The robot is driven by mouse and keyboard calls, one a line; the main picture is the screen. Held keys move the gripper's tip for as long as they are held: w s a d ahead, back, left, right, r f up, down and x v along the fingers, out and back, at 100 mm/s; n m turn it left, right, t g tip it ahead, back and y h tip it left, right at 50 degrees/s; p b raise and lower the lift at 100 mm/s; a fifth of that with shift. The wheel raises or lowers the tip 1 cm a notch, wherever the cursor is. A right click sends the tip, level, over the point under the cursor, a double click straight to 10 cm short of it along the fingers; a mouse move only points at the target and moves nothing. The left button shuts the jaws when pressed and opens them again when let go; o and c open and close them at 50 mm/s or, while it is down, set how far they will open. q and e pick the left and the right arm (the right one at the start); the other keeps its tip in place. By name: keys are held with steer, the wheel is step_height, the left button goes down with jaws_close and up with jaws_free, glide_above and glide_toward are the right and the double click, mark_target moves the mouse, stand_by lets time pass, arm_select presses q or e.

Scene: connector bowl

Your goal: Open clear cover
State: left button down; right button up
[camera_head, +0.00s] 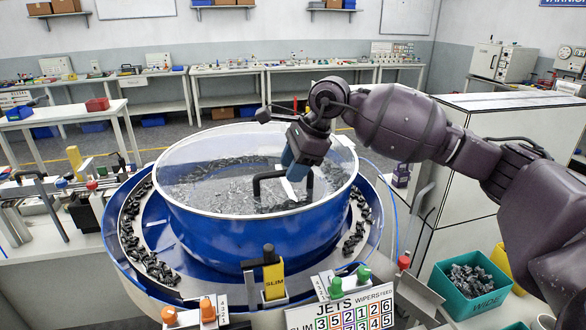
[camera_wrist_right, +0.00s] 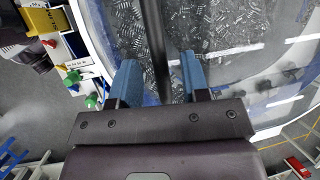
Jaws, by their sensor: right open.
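The clear cover (camera_head: 215,152) is a round transparent lid with a pale rim. It lies on the big blue bowl (camera_head: 270,238), and many small grey and black connectors show through it. A black bar handle (camera_head: 258,188) stands on the cover. My right gripper (camera_head: 290,168) is over the cover at the handle, open. In the right wrist view the black handle bar (camera_wrist_right: 153,45) runs between the two blue fingers of the gripper (camera_wrist_right: 160,78), with gaps on both sides. I cannot tell whether the fingers touch it. My left gripper is not in view.
A blue outer track (camera_head: 118,250) with black connectors rings the bowl. In front stand a yellow SLIM block (camera_head: 273,280), knobs and a JETS sign (camera_head: 350,312). A teal bin (camera_head: 468,285) is at the right front, and a grey cabinet (camera_head: 470,180) stands behind my right arm.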

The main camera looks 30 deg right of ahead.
jaws_close()
stand_by(0.3)
steer(key=shift+w, duration=0.1)
